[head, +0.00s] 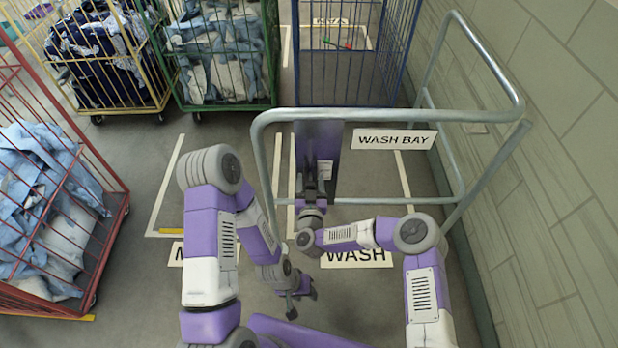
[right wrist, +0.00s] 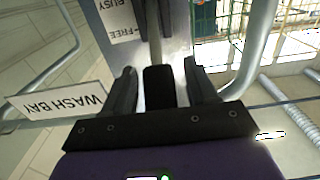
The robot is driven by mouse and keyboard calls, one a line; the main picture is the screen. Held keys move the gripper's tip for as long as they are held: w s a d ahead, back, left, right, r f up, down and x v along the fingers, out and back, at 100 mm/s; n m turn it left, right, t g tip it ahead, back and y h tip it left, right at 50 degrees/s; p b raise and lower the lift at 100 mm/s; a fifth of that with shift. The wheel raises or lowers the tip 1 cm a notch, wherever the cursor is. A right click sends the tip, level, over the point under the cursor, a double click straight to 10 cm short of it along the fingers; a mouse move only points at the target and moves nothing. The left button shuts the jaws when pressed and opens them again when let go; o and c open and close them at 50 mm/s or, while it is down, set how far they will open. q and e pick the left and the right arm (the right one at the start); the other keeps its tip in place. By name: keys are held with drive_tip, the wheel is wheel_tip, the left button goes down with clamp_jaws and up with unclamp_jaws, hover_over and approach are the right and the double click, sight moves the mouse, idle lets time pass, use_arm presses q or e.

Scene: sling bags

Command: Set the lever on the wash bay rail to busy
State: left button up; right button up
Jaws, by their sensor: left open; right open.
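The wash bay rail (head: 390,114) is a grey tube frame with a "WASH BAY" sign (head: 393,139). A metal plate (head: 318,135) hangs on it. In the right wrist view the plate carries a label reading "BUSY" and "FREE" (right wrist: 121,22), upside down. The lever (right wrist: 153,28) has a grey stem and a black grip (right wrist: 158,86). My right gripper (head: 316,184) is open in front of the plate, its fingers on either side of the black grip. In the head view it hides the lever. Which label the lever points to is unclear. My left gripper (head: 292,298) is open, low and empty.
A red cage cart (head: 95,240) of blue cloth stands left. Yellow (head: 150,60) and green (head: 272,60) carts stand at the back left. A blue cage cart (head: 350,65) stands behind the rail. A tiled wall (head: 560,150) closes the right side.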

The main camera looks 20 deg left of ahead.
drive_tip(key=shift+w, duration=0.15)
drive_tip(key=shift+c, duration=0.7)
clamp_jaws()
